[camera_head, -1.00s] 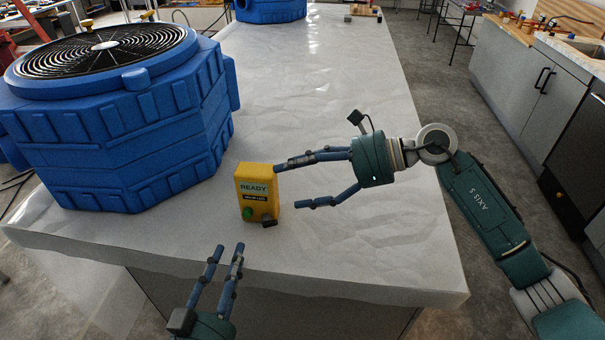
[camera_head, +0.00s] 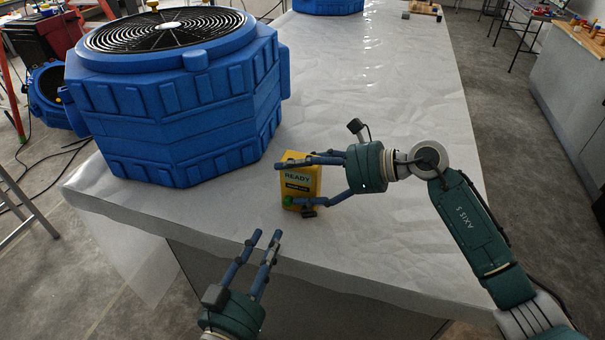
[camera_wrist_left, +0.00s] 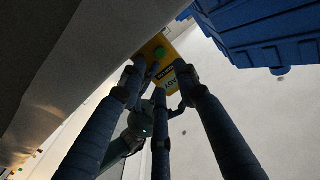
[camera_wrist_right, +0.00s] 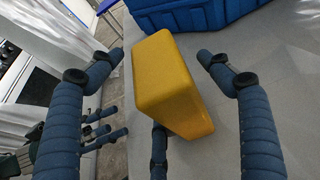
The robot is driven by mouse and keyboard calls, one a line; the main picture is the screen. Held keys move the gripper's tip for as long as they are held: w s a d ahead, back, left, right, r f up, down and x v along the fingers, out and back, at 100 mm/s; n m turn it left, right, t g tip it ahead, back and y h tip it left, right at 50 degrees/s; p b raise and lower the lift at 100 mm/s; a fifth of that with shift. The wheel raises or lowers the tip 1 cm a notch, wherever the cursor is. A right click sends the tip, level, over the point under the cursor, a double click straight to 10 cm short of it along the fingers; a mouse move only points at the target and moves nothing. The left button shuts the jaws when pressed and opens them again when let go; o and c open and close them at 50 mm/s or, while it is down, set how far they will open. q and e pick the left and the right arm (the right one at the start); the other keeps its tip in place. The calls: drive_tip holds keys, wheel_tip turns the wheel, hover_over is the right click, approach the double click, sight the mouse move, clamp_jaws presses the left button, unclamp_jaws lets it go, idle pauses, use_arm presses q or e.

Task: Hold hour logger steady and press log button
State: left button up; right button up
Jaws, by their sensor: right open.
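The hour logger (camera_head: 301,176), a yellow box with a READY display, a dark label and a green button (camera_head: 287,200) low on its front, stands upright on the white-covered table. My right gripper (camera_head: 303,182) is open, with its fingers reaching around the logger from the right. In the right wrist view the yellow box (camera_wrist_right: 172,85) sits between the spread fingers; contact is unclear. My left gripper (camera_head: 267,234) is in front of and below the logger, its fingers partly open, empty and pointing up at it. In the left wrist view the green button (camera_wrist_left: 159,52) shows just beyond the fingertips.
A large blue fan unit (camera_head: 180,115) stands on the table to the left of and behind the logger.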

drive_tip(key=c, duration=1.2)
use_arm(q)
drive_tip(key=shift+c, duration=0.8)
use_arm(e)
drive_tip(key=shift+c, duration=1.3)
use_arm(q)
clamp_jaws()
